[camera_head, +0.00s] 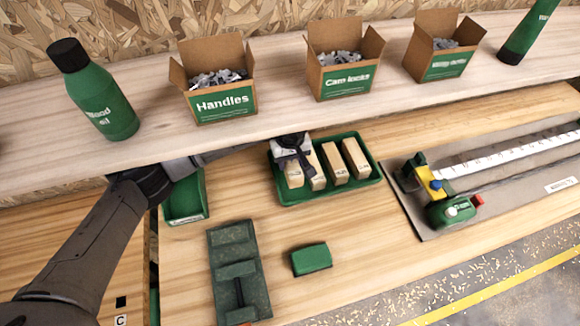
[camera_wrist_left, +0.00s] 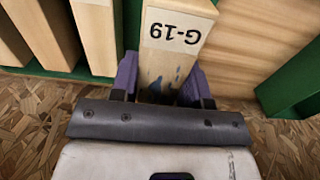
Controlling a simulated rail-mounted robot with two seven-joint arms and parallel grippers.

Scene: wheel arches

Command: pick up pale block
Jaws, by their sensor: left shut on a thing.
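Several pale wooden blocks stand in a row in a green tray (camera_head: 287,197) on the lower bench. My left gripper (camera_head: 296,158) is at the tray's left end, over the leftmost pale block (camera_head: 294,178). In the left wrist view, the purple fingers of the gripper (camera_wrist_left: 162,85) are shut on either side of this block, which bears a white label reading G-19 (camera_wrist_left: 178,30). Other pale blocks (camera_wrist_left: 97,35) stand beside it to the left in that view. I cannot tell whether the held block is clear of the tray floor. My right gripper is not in view.
The upper shelf (camera_head: 290,100) overhangs behind the tray, with open cartons (camera_head: 226,100) and a green bottle (camera_head: 98,100). A small green bin (camera_head: 186,200) is left of the tray. A dark green holder (camera_head: 237,270) and green block (camera_head: 311,259) lie in front. A measuring fixture (camera_head: 450,205) is right.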

